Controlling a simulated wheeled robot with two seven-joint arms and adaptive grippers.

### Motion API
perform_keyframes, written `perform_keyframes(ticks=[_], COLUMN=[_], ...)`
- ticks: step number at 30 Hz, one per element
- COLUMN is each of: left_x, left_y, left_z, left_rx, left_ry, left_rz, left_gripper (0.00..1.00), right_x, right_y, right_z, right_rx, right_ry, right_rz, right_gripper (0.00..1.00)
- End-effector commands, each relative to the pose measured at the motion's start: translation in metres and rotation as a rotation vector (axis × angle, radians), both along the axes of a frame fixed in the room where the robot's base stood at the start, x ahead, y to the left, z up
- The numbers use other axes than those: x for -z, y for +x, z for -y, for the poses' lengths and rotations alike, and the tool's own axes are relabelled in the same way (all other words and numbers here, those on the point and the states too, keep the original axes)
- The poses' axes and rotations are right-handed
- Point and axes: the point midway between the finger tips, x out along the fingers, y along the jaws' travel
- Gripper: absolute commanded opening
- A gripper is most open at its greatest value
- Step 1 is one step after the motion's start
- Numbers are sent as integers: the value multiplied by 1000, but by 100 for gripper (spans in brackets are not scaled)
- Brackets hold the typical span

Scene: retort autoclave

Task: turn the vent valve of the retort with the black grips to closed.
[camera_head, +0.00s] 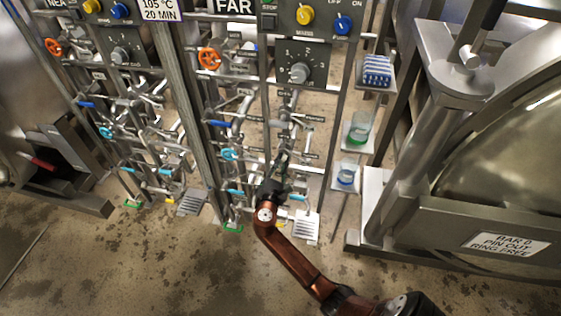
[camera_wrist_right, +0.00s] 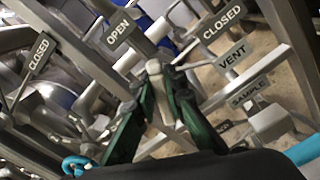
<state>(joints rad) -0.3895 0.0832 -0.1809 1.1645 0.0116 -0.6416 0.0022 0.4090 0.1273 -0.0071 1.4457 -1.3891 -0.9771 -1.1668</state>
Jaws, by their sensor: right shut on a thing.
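My right gripper (camera_head: 281,163) reaches into the pipework under the FAR panel. In the right wrist view its dark green fingers (camera_wrist_right: 160,82) are shut on a pale valve handle (camera_wrist_right: 160,105). A VENT plate (camera_wrist_right: 236,56) is to the right of the fingers, so this looks like the vent valve. An OPEN plate (camera_wrist_right: 118,27) is above and left of the fingertips, and a CLOSED plate (camera_wrist_right: 222,23) is above and right. Another CLOSED plate (camera_wrist_right: 40,52) is at far left. In the head view the gripper hides the handle. I see no black grips. My left gripper is out of view.
The FAR panel (camera_head: 303,65) has knobs and a dial. Shelves with a green-bottomed beaker (camera_head: 358,128) and a blue-bottomed one (camera_head: 347,172) are right. A large steel vessel (camera_head: 500,150) fills the right side.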

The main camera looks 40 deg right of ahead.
Motion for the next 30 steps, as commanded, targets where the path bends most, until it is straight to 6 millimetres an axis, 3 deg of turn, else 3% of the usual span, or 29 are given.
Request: perform_keyframes(ticks=[4,17,30], left_x=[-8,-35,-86], left_y=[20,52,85], left_z=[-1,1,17], left_rx=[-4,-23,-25], left_ry=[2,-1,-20], left_rz=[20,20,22], left_gripper=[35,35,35], right_x=[4,10,14], right_y=[-2,-4,-6], right_z=[2,4,5], right_rx=[2,3,5], right_ry=[92,360,595], right_rz=[104,415,691], right_gripper=[0,0,0])
